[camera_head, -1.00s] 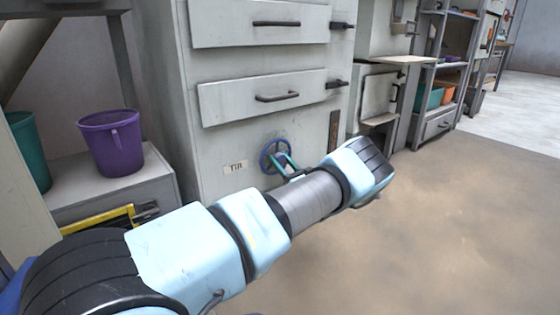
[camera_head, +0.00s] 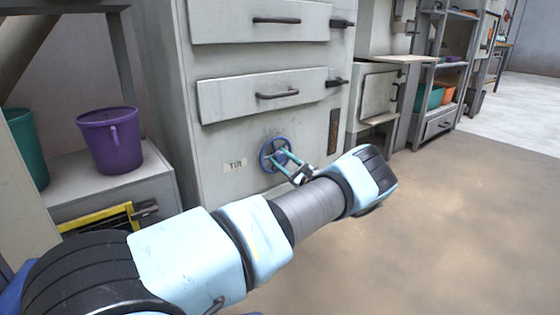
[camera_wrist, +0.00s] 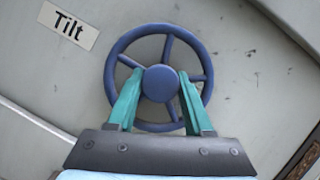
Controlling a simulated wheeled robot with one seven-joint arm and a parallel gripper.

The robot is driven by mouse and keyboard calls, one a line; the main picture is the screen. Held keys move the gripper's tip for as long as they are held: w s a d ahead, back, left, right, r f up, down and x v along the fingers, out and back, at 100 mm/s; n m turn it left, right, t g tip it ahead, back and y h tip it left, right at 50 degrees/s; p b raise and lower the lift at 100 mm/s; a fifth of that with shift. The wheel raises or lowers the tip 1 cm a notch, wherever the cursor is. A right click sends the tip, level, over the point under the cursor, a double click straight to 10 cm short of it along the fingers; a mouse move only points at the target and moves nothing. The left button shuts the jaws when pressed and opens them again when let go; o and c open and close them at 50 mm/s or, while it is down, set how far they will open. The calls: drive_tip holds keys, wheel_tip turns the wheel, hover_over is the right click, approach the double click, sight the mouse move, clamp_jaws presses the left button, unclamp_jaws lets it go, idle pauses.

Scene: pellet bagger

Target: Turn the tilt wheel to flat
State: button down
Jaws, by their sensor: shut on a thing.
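The tilt wheel (camera_head: 275,154) is a small blue handwheel with spokes and a round hub, low on the front of a grey cabinet. In the wrist view the wheel (camera_wrist: 160,83) fills the middle, with a white "Tilt" label (camera_wrist: 69,24) at its upper left. In the head view the label (camera_head: 235,165) is left of the wheel. My gripper (camera_head: 280,157) reaches the wheel from the front right. In the wrist view its two teal fingers (camera_wrist: 158,95) lie on either side of the hub, closed on the wheel. The fingertips partly cover the rim and spokes.
The grey cabinet (camera_head: 215,150) has two drawer fronts with dark handles above the wheel. A purple bucket (camera_head: 110,140) stands on a low grey unit at left, beside a teal bucket (camera_head: 27,147). Open floor (camera_head: 450,230) lies to the right.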

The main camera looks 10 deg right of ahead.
drive_tip(key=n+g, duration=0.1)
drive_tip(key=n, duration=0.2)
drive_tip(key=n+g+y+b, duration=0.1)
drive_tip(key=n+g, duration=0.1)
drive_tip(key=n, duration=0.2)
drive_tip(key=n+g, duration=0.2)
drive_tip(key=n, duration=0.4)
drive_tip(key=shift+d+r+p, duration=0.1)
drive_tip(key=shift+p, duration=0.2)
drive_tip(key=n+h+p, duration=0.1)
drive_tip(key=n, duration=0.1)
drive_tip(key=n+g+h, duration=0.1)
drive_tip(key=n, duration=0.2)
drive_tip(key=shift+r+n+g+p, duration=0.1)
drive_tip(key=shift+n+g+p, duration=0.2)
drive_tip(key=shift+p, duration=0.05)
drive_tip(key=n+h, duration=0.2)
drive_tip(key=n, duration=0.1)
drive_tip(key=shift+p, duration=0.4)
drive_tip(key=shift+n, duration=0.3)
drive_tip(key=shift+c, duration=1.6)
unclamp_jaws()
drive_tip(key=p+v, duration=0.3)
drive_tip(key=v, duration=0.7)
drive_tip(key=shift+s+r, duration=0.15)
drive_tip(key=shift+s, duration=0.15)
drive_tip(key=shift+d, duration=0.2)
